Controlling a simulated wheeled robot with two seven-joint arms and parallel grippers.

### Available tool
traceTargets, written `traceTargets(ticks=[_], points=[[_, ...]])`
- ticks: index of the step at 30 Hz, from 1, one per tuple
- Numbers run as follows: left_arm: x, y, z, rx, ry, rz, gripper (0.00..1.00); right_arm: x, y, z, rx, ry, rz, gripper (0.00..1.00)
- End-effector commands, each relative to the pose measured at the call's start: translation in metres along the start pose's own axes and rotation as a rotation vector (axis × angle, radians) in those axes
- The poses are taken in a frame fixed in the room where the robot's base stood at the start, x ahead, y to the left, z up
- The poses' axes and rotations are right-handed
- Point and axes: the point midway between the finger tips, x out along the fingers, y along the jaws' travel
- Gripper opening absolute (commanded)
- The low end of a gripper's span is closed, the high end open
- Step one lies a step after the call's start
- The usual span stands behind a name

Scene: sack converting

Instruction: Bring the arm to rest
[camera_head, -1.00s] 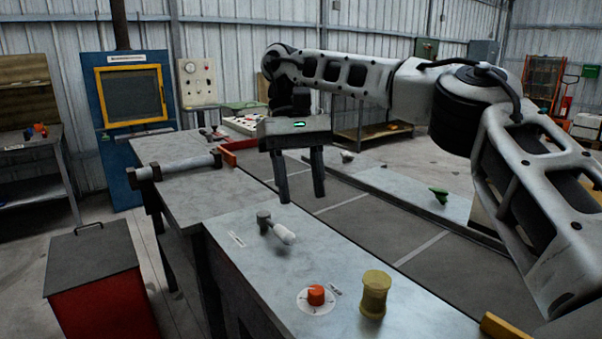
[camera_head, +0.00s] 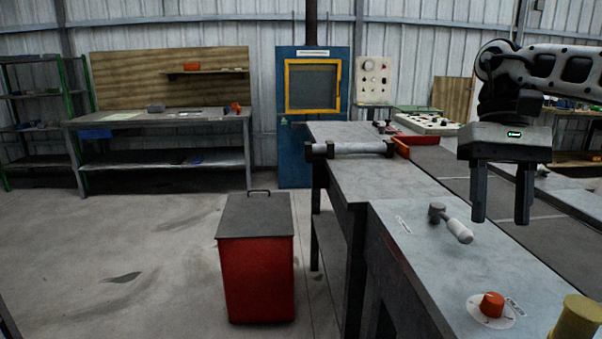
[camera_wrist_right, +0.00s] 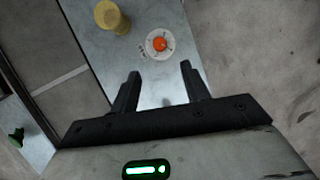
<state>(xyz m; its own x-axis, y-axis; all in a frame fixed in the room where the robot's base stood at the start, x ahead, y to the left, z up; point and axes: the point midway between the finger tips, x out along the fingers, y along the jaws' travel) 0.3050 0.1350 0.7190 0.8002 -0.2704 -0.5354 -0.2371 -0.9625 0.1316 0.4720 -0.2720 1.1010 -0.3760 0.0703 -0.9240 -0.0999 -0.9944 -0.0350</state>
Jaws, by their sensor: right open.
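My right gripper (camera_head: 501,193) hangs with its two fingers pointing down above the far side of the grey bench (camera_head: 400,262). Its fingers are apart and nothing is between them. In the right wrist view the gripper (camera_wrist_right: 158,88) is also open and empty, with the bench top below it. My right arm comes in from the right edge at the top of the head view. My left gripper does not show.
A red bin (camera_head: 256,268) stands left of the bench. A roller (camera_head: 352,148) lies farther back. Open floor lies at left.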

Motion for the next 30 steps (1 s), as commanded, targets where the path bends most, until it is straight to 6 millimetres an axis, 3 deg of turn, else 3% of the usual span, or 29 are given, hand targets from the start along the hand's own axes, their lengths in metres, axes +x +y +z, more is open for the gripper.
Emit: traceTargets(ticks=[1, 6, 15, 21, 30], points=[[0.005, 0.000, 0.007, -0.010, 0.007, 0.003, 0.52, 0.014, 0.001, -0.002, 0.000, 0.001, 0.004, 0.46], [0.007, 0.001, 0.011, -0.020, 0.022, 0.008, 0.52, 0.044, 0.001, -0.001, 0.002, -0.002, 0.001, 0.46], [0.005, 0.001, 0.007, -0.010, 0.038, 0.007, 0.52, 0.094, 0.001, 0.001, 0.002, -0.005, -0.002, 0.46], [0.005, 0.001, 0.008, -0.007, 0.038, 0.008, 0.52, 0.110, 0.001, 0.001, 0.002, -0.002, -0.002, 0.46], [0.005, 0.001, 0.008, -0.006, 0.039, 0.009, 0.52, 0.114, 0.001, 0.001, 0.003, -0.002, -0.002, 0.46]])
